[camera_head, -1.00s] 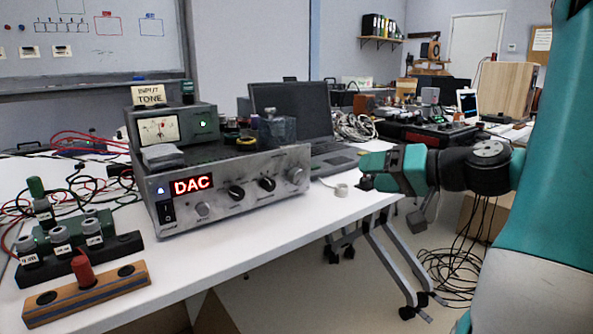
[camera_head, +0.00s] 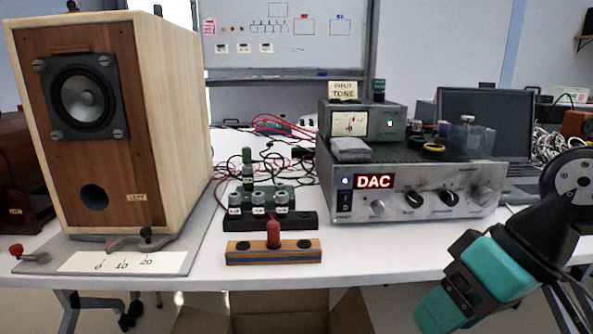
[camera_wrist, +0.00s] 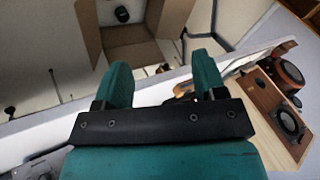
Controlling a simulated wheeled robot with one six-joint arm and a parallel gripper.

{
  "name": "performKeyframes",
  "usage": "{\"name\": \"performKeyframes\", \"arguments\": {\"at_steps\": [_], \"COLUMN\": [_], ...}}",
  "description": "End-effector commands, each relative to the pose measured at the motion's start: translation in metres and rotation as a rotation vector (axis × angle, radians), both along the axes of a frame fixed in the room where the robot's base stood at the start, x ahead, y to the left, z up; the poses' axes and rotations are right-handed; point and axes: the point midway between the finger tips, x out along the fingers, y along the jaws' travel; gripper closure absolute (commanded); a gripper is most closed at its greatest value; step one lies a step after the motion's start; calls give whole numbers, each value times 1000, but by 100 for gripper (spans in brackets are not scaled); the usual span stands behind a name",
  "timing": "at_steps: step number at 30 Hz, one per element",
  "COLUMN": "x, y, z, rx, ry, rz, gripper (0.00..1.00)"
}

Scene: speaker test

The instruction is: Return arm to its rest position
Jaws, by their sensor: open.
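My gripper (camera_wrist: 163,75) shows in the wrist view with its two teal fingers apart and nothing between them. In the head view my teal gripper body (camera_head: 482,278) is at the lower right, angled down and to the left, in front of the table's front edge. It touches nothing that I can see there. The fingertips are not clear in that view.
A wooden speaker (camera_head: 95,125) stands at the left of the white table (camera_head: 225,285). The DAC unit (camera_head: 400,190) and a wooden block with a red plug (camera_head: 273,250) are near its front. An open cardboard box (camera_wrist: 135,25) is on the floor.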

Motion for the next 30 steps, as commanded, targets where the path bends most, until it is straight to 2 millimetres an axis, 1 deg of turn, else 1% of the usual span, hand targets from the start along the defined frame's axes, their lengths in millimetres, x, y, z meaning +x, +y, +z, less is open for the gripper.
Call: {"name": "performKeyframes", "arguments": {"at_steps": [1,3,10,11,12,17,20,23,26,27,29,30], "x": [-9,-20,-50,-52,-50,-49,-49,-49,-49,-49,-49,-49], "y": [8,14,27,28,26,26,26,26,26,26,26,26], "z": [0,0,0,6,21,54,78,107,144,160,184,199], "rx": [-29,-68,-173,-181,-179,-177,-176,-176,-176,-176,-176,-175], "ry": [5,12,20,21,24,24,24,24,23,23,23,24], "rz": [45,84,194,200,190,188,188,188,188,188,188,188], "gripper": [36,36,36,36,36,36,36,36,36,36,36,36]}}
